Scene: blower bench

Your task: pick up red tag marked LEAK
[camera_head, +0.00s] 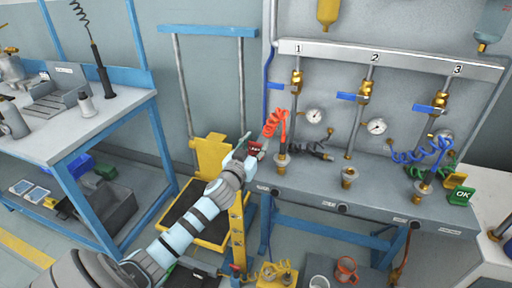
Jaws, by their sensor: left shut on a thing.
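My left arm reaches in from the bottom left, and its gripper (250,147) is at the left end of the grey bench. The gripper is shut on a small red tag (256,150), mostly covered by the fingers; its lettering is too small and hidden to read. The tag is just left of the red coiled hose (274,122) at station 1. I cannot tell whether the tag touches the bench. My right gripper is not in view.
A green OK tag (461,196) and a yellow tag (455,180) stand at the bench's right. Brass fittings, gauges and blue-handled valves line the panel (330,92). A blue-framed table (60,128) is at left.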

